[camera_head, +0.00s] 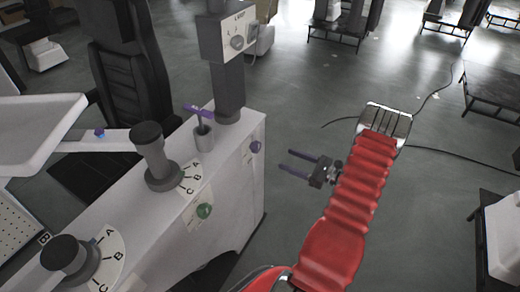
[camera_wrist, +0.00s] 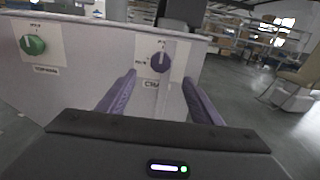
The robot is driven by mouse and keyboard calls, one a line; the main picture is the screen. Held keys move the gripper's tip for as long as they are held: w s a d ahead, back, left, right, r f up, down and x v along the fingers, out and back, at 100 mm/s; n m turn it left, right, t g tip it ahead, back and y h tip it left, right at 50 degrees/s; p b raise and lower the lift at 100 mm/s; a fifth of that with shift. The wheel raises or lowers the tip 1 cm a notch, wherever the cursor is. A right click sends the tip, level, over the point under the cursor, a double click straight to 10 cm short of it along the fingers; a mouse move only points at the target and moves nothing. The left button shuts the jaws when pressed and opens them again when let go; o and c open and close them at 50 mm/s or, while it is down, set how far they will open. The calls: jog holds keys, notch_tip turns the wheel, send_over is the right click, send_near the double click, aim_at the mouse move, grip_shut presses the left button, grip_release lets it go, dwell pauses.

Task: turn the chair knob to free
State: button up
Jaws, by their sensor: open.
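The chair knob is the small purple knob (camera_head: 255,146) on the side face of the white cabinet (camera_head: 232,170). In the wrist view the purple knob (camera_wrist: 160,62) sits on a white plate above a label whose visible letters read "CHA". Its pointer mark looks roughly upright; small print stands above it and to its left. My gripper (camera_head: 302,161) is to the right of the cabinet, apart from it. In the wrist view its two purple fingers (camera_wrist: 158,95) are open and empty, with the knob ahead between and beyond their tips.
A green knob (camera_head: 204,211) with its own label is on the same face, left of the purple one in the wrist view (camera_wrist: 34,45). Dark levers (camera_head: 152,150) with lettered dials stand on the cabinet top, near a column (camera_head: 228,85). Clear floor surrounds my arm.

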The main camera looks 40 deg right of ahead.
aim_at(259, 148)
jog(key=shift+f, duration=0.1)
dwell(0.3)
jog(key=x, duration=1.3)
jog(key=shift+w, duration=0.4)
jog(key=shift+c, duration=0.7)
